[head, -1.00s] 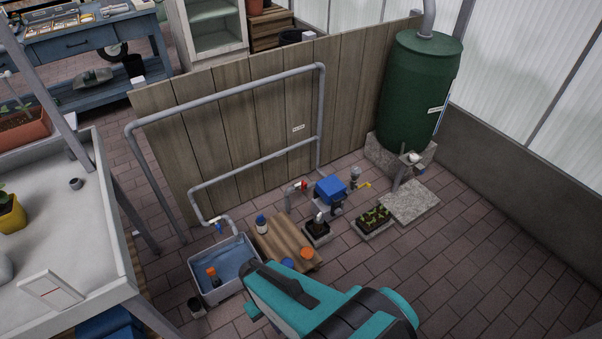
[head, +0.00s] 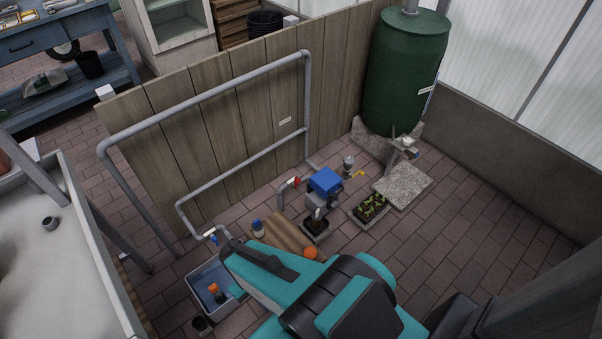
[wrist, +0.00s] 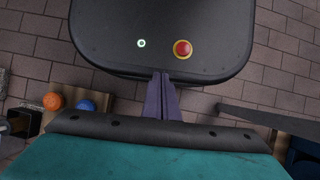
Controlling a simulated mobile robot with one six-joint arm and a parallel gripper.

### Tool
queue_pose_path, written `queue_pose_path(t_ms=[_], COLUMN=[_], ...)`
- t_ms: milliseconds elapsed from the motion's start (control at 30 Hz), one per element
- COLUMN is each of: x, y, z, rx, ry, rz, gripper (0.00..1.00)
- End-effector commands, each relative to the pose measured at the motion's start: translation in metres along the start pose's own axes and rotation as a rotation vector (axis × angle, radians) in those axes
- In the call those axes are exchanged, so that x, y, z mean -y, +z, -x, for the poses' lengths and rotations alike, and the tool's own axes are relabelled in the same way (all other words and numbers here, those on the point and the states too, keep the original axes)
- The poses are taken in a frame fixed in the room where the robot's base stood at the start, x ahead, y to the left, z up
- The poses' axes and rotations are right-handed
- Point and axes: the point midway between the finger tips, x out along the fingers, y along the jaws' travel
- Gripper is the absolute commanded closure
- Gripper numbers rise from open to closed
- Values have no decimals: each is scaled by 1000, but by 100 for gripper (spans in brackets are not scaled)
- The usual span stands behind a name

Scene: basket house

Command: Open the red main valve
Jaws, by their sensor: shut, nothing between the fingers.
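The red valve handle (head: 293,181) sits on the grey pipework in front of the wooden panel, just left of a blue pump box (head: 325,180). It is small in the head view, and how its lever is turned is hard to tell. My gripper (wrist: 163,80) shows in the wrist view as two purple fingers pressed together, empty, over my own dark body. In the head view my teal arm reaches left across the foreground, and the fingers are hidden. The gripper is well apart from the red handle.
A yellow handle (head: 360,173) is right of the pump, below the green barrel (head: 405,75). A water basin (head: 207,304), wooden board (head: 283,231) and planted tray (head: 370,210) stand on the floor. A white-topped table (head: 60,270) is at left. Brick floor at right is clear.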

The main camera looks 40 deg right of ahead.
Motion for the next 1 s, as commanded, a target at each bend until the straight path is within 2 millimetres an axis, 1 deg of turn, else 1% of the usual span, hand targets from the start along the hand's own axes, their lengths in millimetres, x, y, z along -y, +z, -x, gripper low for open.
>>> queue_pose_path(t_ms=[400, 467, 567, 667, 767, 867, 900, 967, 1000], x=[0, -1, -3, -7, -18, -32, -39, -51, -60], y=[-1, -3, -14, -32, -60, -93, -108, -128, -142], z=[0, -1, -2, -4, -4, -2, 0, 3, 6], rx=[0, -2, -8, -19, -40, -68, -81, -103, -119], ry=[-1, -4, -16, -41, -76, -120, -139, -167, -185], rz=[0, -1, -3, -7, -12, -17, -17, -19, -19], gripper=[100, 100, 100, 100, 100, 100, 100, 100, 100])
